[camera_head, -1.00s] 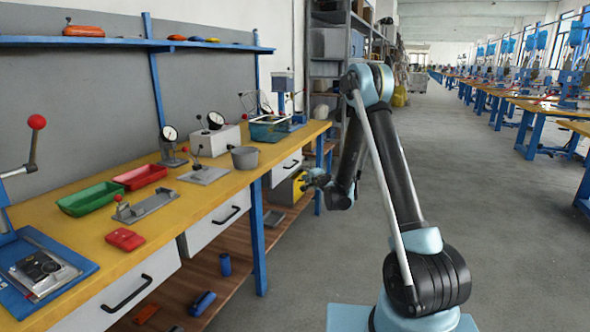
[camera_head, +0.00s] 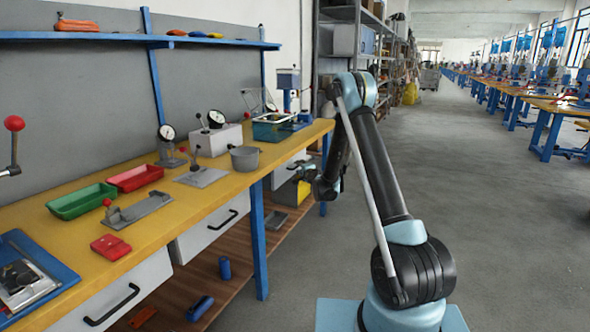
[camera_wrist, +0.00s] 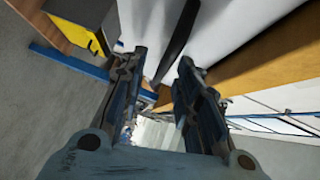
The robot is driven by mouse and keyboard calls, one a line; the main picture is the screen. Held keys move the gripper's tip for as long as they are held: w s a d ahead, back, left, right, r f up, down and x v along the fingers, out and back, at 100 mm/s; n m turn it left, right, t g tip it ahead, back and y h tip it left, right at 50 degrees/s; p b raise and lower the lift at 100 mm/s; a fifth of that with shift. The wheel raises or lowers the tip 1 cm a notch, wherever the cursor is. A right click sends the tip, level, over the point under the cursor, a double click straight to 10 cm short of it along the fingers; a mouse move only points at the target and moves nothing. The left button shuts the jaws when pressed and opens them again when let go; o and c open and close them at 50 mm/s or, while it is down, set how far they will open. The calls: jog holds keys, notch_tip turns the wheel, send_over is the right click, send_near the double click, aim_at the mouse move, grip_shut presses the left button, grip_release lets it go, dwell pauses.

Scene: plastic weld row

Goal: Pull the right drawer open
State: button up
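The right drawer (camera_head: 281,175) is a white front under the far end of the yellow bench. It looks closed, and my arm partly hides it in the head view. In the wrist view its white front (camera_wrist: 225,28) fills the upper middle, with the black bar handle (camera_wrist: 178,38) running between my finger ends. My gripper (camera_wrist: 163,60) is open, one finger on each side of the handle, with gaps to it. In the head view my gripper (camera_head: 303,173) is right in front of this drawer; its fingers are too small there to judge.
The middle drawer (camera_head: 205,236) and near drawer (camera_head: 115,290) are closed, with black handles. A blue bench leg (camera_head: 257,240) stands left of the right drawer. A yellow-black box (camera_wrist: 78,35) is below the drawer. The grey floor (camera_head: 480,220) at right is clear.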

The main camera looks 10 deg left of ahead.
jog(key=shift+w+a, duration=0.45)
grip_shut()
jog(key=shift+s, duration=0.1)
